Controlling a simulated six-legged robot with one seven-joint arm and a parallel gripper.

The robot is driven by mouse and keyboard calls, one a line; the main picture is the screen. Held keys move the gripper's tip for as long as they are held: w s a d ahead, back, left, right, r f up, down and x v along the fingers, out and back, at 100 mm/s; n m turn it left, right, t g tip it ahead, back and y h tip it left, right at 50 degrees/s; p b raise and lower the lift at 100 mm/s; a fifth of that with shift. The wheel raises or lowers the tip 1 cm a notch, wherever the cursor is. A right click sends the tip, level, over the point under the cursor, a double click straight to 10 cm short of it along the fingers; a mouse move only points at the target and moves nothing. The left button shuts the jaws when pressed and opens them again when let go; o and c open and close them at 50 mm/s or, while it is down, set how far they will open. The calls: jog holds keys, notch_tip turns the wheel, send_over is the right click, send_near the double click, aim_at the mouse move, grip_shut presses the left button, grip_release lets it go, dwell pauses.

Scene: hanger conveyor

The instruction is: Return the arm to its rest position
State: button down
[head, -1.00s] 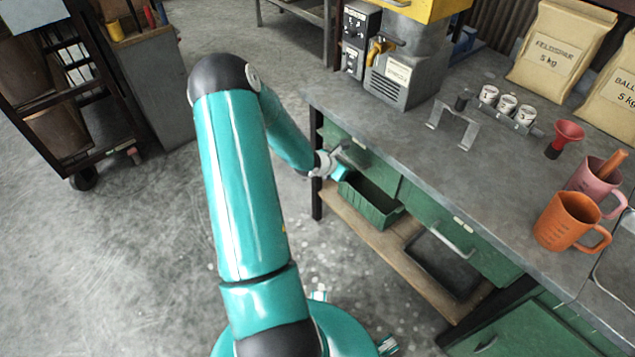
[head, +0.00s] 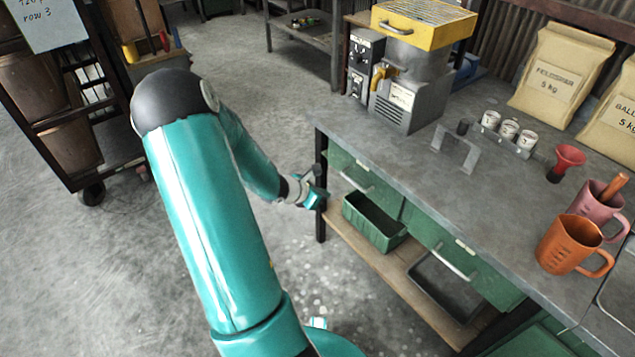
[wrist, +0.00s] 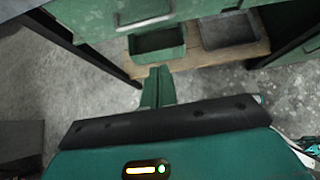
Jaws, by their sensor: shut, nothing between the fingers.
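My gripper (head: 316,197) is at the end of my teal arm, beside the left front leg of the workbench (head: 365,143) and below the level of its top. In the wrist view the teal fingers (wrist: 157,84) are together with nothing between them.
The green bin (head: 374,222) and a dark tray (head: 445,287) sit on the bench's wooden lower shelf (head: 400,262). Green drawers with handles face my arm. An orange mug (head: 570,245) stands near the bench edge. A dark wheeled rack (head: 75,175) stands at left; floor between is clear.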

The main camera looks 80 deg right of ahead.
jog(key=w+a+r+m+t, duration=0.3)
jog(key=w+a+r+m, duration=0.1)
jog(key=w+a+r, duration=0.7)
jog(key=w+a+r+m+t, duration=0.35)
jog(key=w+a+r, duration=0.45)
jog(key=w, duration=0.5)
jog(key=a+r+t+y, duration=0.2)
jog(key=a+r, duration=0.1)
jog(key=a, duration=0.8)
jog(key=a+r+m+t+y, duration=0.1)
jog(key=a+r+y, duration=0.2)
jog(key=a, duration=0.8)
jog(key=a+r+m+t+y, duration=0.1)
jog(key=a+r, duration=0.4)
jog(key=a, duration=0.6)
jog(key=shift+s+a+t+y, duration=0.2)
jog(key=shift+t+y, duration=0.6)
jog(key=shift+t, duration=0.05)
